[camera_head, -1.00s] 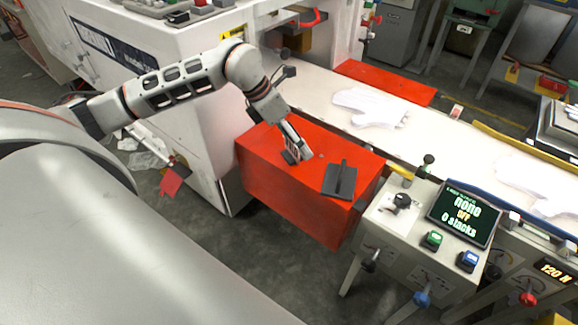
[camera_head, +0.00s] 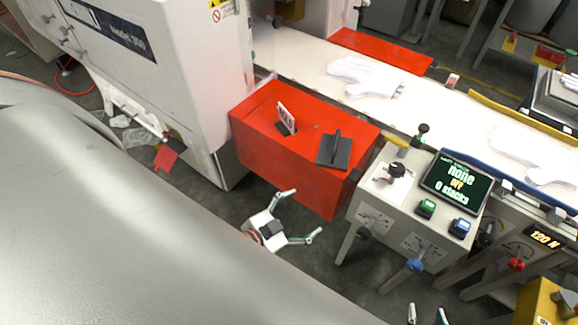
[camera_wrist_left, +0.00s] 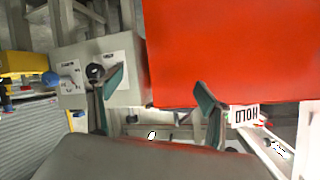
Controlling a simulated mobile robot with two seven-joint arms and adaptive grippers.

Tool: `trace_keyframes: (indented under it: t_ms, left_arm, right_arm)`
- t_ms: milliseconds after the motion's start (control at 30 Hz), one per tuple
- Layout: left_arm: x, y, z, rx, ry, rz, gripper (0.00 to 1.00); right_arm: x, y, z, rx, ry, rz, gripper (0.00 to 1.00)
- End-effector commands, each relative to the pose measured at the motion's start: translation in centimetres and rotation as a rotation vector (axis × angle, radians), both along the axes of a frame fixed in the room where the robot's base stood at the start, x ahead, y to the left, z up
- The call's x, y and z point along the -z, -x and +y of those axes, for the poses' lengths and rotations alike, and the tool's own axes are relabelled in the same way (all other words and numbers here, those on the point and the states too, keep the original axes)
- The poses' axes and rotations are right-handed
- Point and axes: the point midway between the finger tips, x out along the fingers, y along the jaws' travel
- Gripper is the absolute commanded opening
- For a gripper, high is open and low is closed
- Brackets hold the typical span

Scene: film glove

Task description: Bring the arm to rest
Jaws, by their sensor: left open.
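My left gripper (camera_head: 304,212) is open and empty in the head view, low in front of the red box (camera_head: 290,172) and left of the control panel. It also shows in the left wrist view (camera_wrist_left: 160,82), its two green-padded fingers spread with nothing between them. My right gripper (camera_head: 426,314) shows only as two separated fingertips at the bottom edge of the head view.
A small white sign on a dark base (camera_head: 286,118) and a dark plate with a handle (camera_head: 334,150) sit on the red box. The control panel (camera_head: 410,195) stands close on the right. White gloves (camera_head: 365,78) lie on the conveyor (camera_head: 440,100) behind.

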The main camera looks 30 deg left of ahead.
Motion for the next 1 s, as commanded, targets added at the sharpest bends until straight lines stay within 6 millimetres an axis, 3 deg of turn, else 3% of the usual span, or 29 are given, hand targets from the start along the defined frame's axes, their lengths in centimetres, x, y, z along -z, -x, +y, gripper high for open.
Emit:
trace_keyframes:
  t_ms: [33,100,233,1000]
  left_arm:
    - [1.9,2.0,0.2,-0.04,0.039,0.082,0.79]
    - [3.7,4.0,0.3,-0.078,0.078,0.162,0.79]
    - [5.1,5.7,0.3,-0.109,0.114,0.231,0.79]
    - [5.2,5.8,0.3,-0.108,0.114,0.235,0.79]
  right_arm:
    - [0.0,0.0,0.0,0.0,0.0,-0.001,0.4]
    - [-0.1,0.0,0.0,0.0,0.0,-0.001,0.4]
    - [0.0,0.0,0.0,0.0,0.0,-0.001,0.4]
    - [0.0,0.0,0.0,0.0,0.0,0.0,0.4]
